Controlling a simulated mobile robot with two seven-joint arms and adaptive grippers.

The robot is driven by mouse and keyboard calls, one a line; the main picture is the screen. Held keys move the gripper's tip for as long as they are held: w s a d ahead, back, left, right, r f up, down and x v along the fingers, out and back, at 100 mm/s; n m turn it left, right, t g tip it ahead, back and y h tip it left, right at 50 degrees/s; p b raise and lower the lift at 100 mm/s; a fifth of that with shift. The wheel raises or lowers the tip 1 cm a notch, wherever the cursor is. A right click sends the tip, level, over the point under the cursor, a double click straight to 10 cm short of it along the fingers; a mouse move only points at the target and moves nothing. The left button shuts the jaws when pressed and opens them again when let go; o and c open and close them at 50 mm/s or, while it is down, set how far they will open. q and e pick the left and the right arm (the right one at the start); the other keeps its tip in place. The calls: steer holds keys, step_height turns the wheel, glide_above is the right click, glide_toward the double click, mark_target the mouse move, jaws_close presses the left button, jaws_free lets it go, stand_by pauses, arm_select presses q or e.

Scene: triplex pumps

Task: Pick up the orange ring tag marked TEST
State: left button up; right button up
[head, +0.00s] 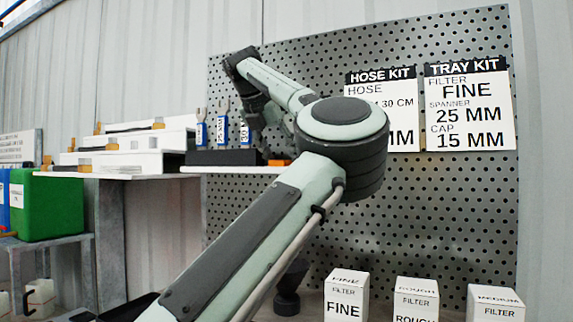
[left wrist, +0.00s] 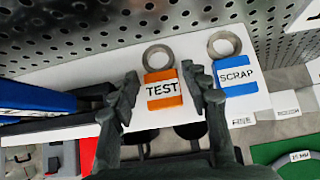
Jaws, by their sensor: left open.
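The orange ring tag marked TEST (left wrist: 164,92) lies on a white shelf (left wrist: 70,73), its grey metal ring toward the perforated panel. A small orange piece, likely this tag, shows in the head view (head: 279,162) at the shelf edge. My left gripper (left wrist: 160,74) is open, with one finger on each side of the tag in the left wrist view. I cannot tell whether the fingers touch it or how high they are. In the head view my arm's large joint partly hides this gripper. My right gripper is not in view.
A blue ring tag marked SCRAP (left wrist: 236,76) lies close to the right finger. The perforated panel (head: 440,190) rises behind the shelf. Blue-labelled spanners (head: 222,130) stand in a dark holder (head: 222,157) on the left. FINE, ROUGH and MEDIUM filter boxes (head: 346,297) stand lower right.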

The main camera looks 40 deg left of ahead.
arm_select(q)
steer(key=shift+w, duration=0.1)
steer(key=shift+c, duration=0.6)
steer(key=c, duration=0.8)
steer(key=shift+c, duration=0.2)
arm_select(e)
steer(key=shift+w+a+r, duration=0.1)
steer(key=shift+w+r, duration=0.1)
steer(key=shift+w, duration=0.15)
